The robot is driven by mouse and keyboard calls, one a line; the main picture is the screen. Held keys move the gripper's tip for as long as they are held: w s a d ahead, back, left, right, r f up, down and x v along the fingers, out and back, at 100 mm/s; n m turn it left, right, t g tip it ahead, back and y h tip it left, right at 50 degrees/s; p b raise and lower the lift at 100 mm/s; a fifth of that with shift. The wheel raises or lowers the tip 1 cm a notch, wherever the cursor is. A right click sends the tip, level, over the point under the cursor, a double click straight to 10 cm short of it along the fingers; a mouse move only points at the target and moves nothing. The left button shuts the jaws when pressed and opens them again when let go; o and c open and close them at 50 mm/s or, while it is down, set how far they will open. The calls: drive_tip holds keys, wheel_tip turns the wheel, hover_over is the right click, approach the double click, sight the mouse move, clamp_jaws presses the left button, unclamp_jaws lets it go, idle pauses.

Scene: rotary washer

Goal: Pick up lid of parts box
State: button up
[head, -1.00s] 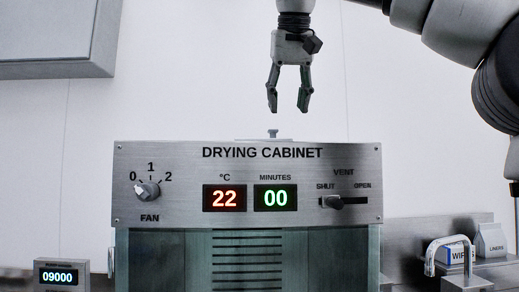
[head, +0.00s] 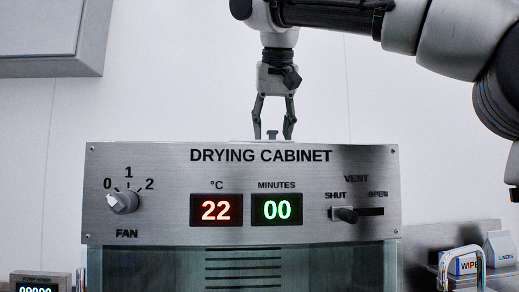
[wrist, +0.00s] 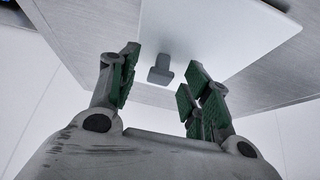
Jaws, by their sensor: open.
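The lid of the parts box shows in the wrist view as a pale flat plate (wrist: 215,45) with a small grey knob (wrist: 161,70) standing on it. In the head view the knob (head: 271,135) pokes up just above the top edge of the drying cabinet; the rest of the lid is mostly hidden behind the cabinet front. My gripper (head: 273,132) is open and points down, with its fingers on either side of the knob. In the wrist view the green-padded fingers (wrist: 158,92) are apart and the knob lies between them, not clasped.
The drying cabinet (head: 240,230) fills the middle of the head view, with a fan knob (head: 122,201) and a vent slider (head: 345,214). A wipes box (head: 464,264) and a liners carton (head: 499,249) stand at the right. A grey wall unit (head: 50,35) hangs upper left.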

drive_tip(key=shift+w+f, duration=0.1)
drive_tip(key=shift+f, duration=0.1)
clamp_jaws()
drive_tip(key=shift+r, duration=0.1)
